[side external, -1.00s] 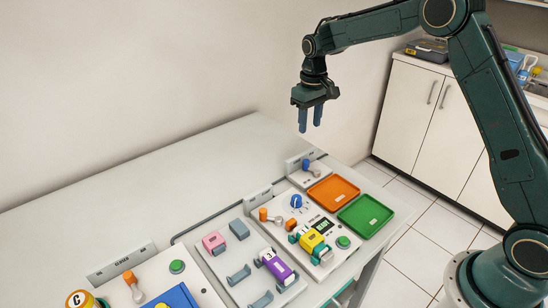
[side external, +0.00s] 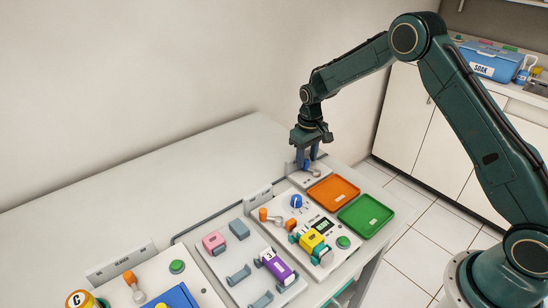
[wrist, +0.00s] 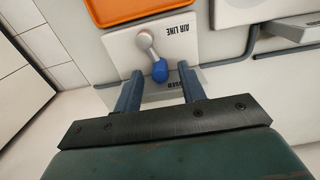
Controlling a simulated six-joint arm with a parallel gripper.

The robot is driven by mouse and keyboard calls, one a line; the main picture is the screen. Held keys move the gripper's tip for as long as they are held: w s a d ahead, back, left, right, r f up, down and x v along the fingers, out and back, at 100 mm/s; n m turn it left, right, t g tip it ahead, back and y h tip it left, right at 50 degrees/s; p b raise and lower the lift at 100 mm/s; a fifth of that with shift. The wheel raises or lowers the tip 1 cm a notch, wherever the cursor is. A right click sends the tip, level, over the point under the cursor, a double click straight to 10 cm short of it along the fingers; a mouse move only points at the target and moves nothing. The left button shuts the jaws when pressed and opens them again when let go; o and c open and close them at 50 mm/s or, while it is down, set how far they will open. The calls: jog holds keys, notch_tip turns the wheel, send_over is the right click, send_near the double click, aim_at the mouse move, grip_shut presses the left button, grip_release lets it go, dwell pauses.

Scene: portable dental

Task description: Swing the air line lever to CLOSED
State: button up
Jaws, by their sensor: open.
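The air line lever has a blue knob (wrist: 160,71) on a short metal arm with a round pivot (wrist: 145,39). It sits on a pale plate (wrist: 185,47) printed AIR LINE in the wrist view. A label by the plate's edge is partly hidden by a finger, with only its last letters showing. In the side view the lever plate (side external: 325,178) is at the far end of the bench. My gripper (wrist: 158,92) is open, its two blue-grey fingers pointing down on either side of the knob, with space on both sides. Contact cannot be told.
An orange tray (side external: 333,193) and a green tray (side external: 366,216) lie just in front of the lever plate. A grey tube runs along the bench. The bench's back is clear.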

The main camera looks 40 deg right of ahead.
jog(key=shift+f, duration=0.65)
jog(key=shift+c, duration=0.2)
grip_shut()
jog(key=shift+s+a+n, duration=0.15)
jog(key=shift+a+n, duration=0.15)
jog(key=shift+n, duration=0.75)
jog(key=shift+s+a+n, duration=0.15)
jog(key=shift+a+n, duration=0.15)
jog(key=shift+n, duration=0.75)
jog(key=shift+o, duration=0.2)
grip_release()
jog(key=shift+r, duration=0.1)
notch_tip(320, 180, up, 14)
